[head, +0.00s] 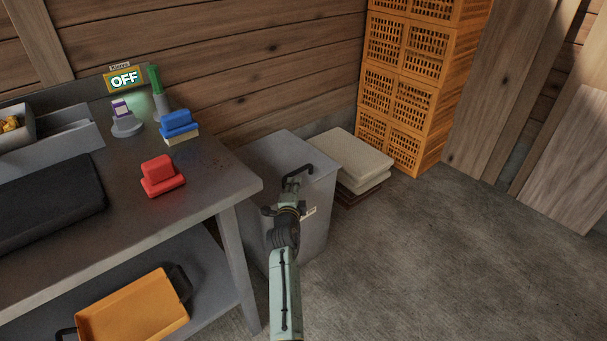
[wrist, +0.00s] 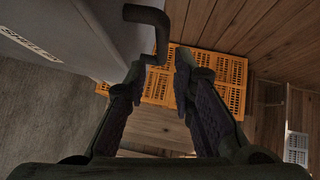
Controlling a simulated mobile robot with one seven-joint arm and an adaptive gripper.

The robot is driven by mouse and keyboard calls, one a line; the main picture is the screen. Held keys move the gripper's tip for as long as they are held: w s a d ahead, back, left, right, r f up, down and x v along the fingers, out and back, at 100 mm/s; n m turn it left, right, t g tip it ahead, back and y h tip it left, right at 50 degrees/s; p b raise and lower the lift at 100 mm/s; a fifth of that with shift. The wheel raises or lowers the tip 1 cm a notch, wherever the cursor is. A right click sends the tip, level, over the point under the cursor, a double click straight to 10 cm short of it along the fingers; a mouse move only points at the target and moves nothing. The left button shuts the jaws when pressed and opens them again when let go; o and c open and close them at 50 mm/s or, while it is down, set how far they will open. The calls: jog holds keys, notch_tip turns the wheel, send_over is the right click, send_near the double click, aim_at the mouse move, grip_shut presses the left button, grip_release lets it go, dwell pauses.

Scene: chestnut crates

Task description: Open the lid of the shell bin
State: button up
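The shell bin (head: 262,158) is a grey box beside the workbench, with its flat lid down. A black bent handle (head: 298,170) stands at the lid's front edge. The handle (wrist: 154,22) also shows at the top of the wrist view, near the bin wall (wrist: 100,35) with its SHELLS label. My gripper (head: 287,207) is at the front of the bin, close to the handle. In the wrist view my gripper (wrist: 163,68) is open, its fingers apart. The handle's end appears between or just beyond the fingertips; I cannot tell whether they touch it.
Folded sacks (head: 350,160) lie right of the bin, near stacked orange crates (head: 405,90). The floor at right is clear.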

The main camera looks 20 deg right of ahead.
aim_at(298, 173)
jog(key=b+x, duration=0.1)
jog(key=x, duration=0.9)
jog(key=shift+w+r, duration=0.1)
jog(key=shift+c, duration=0.2)
grip_shut()
